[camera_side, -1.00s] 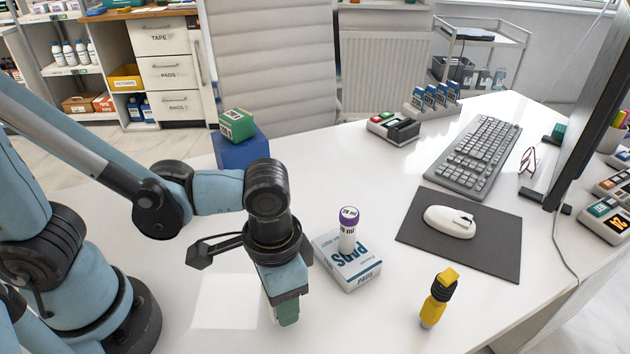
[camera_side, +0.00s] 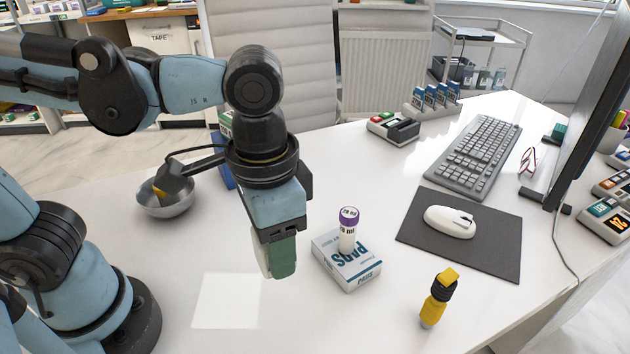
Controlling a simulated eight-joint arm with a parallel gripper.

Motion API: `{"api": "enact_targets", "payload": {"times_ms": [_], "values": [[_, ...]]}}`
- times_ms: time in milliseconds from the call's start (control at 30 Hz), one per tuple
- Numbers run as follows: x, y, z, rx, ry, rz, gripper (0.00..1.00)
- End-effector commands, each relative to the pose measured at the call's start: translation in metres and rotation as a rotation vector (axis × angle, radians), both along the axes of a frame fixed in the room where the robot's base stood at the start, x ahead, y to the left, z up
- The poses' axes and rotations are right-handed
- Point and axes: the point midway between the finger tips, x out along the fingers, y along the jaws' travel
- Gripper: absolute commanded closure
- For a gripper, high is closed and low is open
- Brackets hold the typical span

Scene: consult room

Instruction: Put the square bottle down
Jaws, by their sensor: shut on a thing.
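The square bottle (camera_side: 284,259) is dark green with a paler side. It hangs upright below my gripper (camera_side: 278,238), whose jaws are shut on its upper part. The jaws hide its top. Its lower end appears to be above the white desk (camera_side: 330,315), though the exact gap is hard to judge. It is just left of the white pads box (camera_side: 350,270), apart from it in the picture.
A purple-capped tube (camera_side: 348,230) stands on the pads box. A yellow and black bottle (camera_side: 437,300) stands at the front right. A mouse (camera_side: 450,221) lies on a dark mat (camera_side: 490,258). A metal bowl (camera_side: 168,205) is at the left, partly hidden. A pale square patch (camera_side: 228,300) is clear.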

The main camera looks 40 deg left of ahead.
Motion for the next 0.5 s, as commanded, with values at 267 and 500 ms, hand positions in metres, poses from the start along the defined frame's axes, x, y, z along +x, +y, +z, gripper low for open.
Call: {"api": "enact_targets", "payload": {"times_ms": [267,500], "values": [[0.026,0.002,0.024,0.000,0.000,0.128,0.80],[0.080,0.012,0.031,0.000,0.000,0.386,0.80]]}}
